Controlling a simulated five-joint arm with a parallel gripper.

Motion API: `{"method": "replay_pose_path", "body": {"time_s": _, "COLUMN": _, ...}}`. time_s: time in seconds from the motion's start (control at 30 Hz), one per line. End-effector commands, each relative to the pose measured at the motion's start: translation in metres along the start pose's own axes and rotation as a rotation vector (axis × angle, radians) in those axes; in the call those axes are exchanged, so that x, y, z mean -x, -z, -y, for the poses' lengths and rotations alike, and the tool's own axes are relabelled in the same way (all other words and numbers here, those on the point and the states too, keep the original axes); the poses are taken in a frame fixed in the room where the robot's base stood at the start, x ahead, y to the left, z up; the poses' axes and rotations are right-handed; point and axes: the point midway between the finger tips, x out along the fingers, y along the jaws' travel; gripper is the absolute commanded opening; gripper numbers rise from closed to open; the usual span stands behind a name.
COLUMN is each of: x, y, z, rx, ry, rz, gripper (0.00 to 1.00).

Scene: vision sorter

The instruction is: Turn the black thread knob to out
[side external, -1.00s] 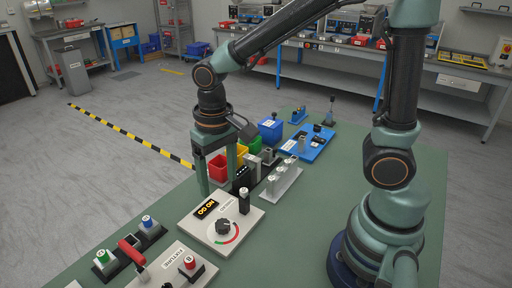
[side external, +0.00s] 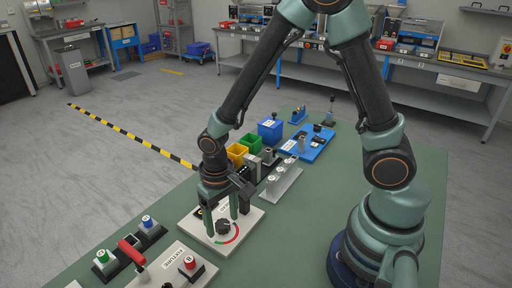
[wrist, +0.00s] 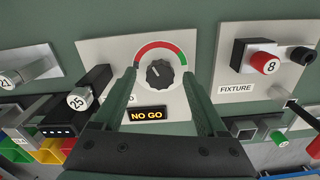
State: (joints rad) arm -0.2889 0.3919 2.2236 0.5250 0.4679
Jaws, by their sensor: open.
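The black thread knob (side external: 222,227) stands on a pale panel (side external: 252,222) with a red and green arc beside it. In the wrist view the knob (wrist: 159,73) sits between the fingers, and the panel's arc (wrist: 148,48) curves above it. A small light mark shows on the knob; its exact setting is hard to tell. My gripper (side external: 222,224) points down over the panel, with one finger on each side of the knob. In the wrist view my gripper (wrist: 158,78) is open, with gaps between fingers and knob. A display (wrist: 149,113) on the panel reads NO GO.
A red numbered knob (wrist: 264,62) on the FIXTURE panel (side external: 172,259) is beside this panel. A black block with a grey plug marked 25 (wrist: 79,98) stands on the other side. Coloured bins (side external: 251,144) stand behind. The front right of the green table (side external: 290,235) is clear.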

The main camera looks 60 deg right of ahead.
Motion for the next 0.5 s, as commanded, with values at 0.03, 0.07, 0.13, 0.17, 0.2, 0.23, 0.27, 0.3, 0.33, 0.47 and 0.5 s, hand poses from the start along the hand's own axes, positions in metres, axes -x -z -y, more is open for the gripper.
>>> {"method": "replay_pose_path", "body": {"time_s": 0.03, "x": -0.0019, "y": -0.0001, "z": -0.0001, "rx": 0.000, "ry": 0.000, "rz": 0.001, "gripper": 0.75}}
{"method": "replay_pose_path", "body": {"time_s": 0.07, "x": -0.0026, "y": -0.0002, "z": -0.0001, "rx": 0.000, "ry": 0.000, "rz": 0.001, "gripper": 0.75}}
{"method": "replay_pose_path", "body": {"time_s": 0.13, "x": -0.0034, "y": -0.0002, "z": -0.0001, "rx": 0.000, "ry": 0.000, "rz": 0.001, "gripper": 0.75}}
{"method": "replay_pose_path", "body": {"time_s": 0.17, "x": -0.0035, "y": -0.0001, "z": -0.0001, "rx": 0.000, "ry": 0.000, "rz": 0.001, "gripper": 0.75}}
{"method": "replay_pose_path", "body": {"time_s": 0.2, "x": -0.0034, "y": -0.0001, "z": 0.0000, "rx": 0.000, "ry": 0.000, "rz": 0.000, "gripper": 0.75}}
{"method": "replay_pose_path", "body": {"time_s": 0.23, "x": -0.0034, "y": 0.0000, "z": 0.0000, "rx": 0.000, "ry": 0.000, "rz": 0.000, "gripper": 0.75}}
{"method": "replay_pose_path", "body": {"time_s": 0.27, "x": -0.0033, "y": 0.0000, "z": 0.0000, "rx": 0.000, "ry": 0.000, "rz": 0.000, "gripper": 0.75}}
{"method": "replay_pose_path", "body": {"time_s": 0.3, "x": -0.0032, "y": 0.0000, "z": 0.0000, "rx": 0.000, "ry": 0.000, "rz": 0.000, "gripper": 0.75}}
{"method": "replay_pose_path", "body": {"time_s": 0.33, "x": -0.0032, "y": 0.0000, "z": 0.0000, "rx": 0.000, "ry": 0.000, "rz": 0.000, "gripper": 0.75}}
{"method": "replay_pose_path", "body": {"time_s": 0.47, "x": -0.0031, "y": 0.0000, "z": 0.0000, "rx": 0.000, "ry": 0.000, "rz": 0.000, "gripper": 0.25}}
{"method": "replay_pose_path", "body": {"time_s": 0.5, "x": -0.0030, "y": 0.0000, "z": 0.0000, "rx": 0.000, "ry": 0.000, "rz": 0.000, "gripper": 0.10}}
